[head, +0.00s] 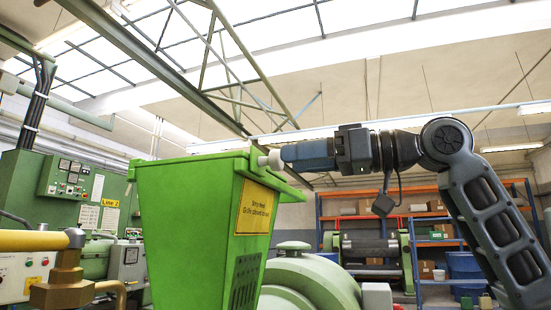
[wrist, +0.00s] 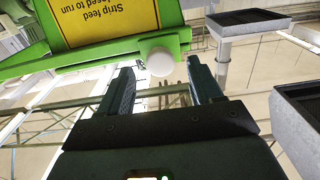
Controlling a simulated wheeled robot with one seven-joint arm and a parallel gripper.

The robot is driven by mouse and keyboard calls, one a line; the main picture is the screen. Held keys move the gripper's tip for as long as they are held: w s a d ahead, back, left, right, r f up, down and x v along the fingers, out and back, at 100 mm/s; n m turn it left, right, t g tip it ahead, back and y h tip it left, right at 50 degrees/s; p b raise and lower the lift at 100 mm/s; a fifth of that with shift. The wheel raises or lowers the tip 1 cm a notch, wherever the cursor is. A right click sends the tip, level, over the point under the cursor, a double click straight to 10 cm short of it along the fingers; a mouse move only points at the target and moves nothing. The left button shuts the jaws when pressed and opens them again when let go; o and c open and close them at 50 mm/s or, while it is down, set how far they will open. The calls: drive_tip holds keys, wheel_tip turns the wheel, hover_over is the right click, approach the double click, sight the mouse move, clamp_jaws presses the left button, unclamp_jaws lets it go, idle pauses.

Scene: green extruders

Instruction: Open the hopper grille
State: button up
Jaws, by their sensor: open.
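The green hopper (head: 190,215) stands left of centre in the head view, with a yellow sign (head: 255,207) on its side. The hopper grille cannot be made out from this low angle; only the green top rim (head: 165,161) shows. A pale round knob (head: 273,160) sticks out at the rim's right corner. My gripper (head: 283,155) reaches it from the right, roughly level. In the wrist view, the knob (wrist: 160,62) appears between the fingertips of my gripper (wrist: 159,70). The fingers are apart, with visible gaps beside the knob. The sign (wrist: 105,20) looks upside down there.
A rounded green machine housing (head: 310,280) lies below my arm. Orange-and-blue shelving (head: 420,218) stands behind. A yellow pipe (head: 35,240) and green control cabinets (head: 75,180) are at left. Grey tray-like parts (wrist: 248,22) show at right in the wrist view.

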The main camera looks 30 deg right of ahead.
sight(277, 161)
drive_tip(key=shift+p+x, duration=0.4)
drive_tip(key=shift+x, duration=2.05)
clamp_jaws()
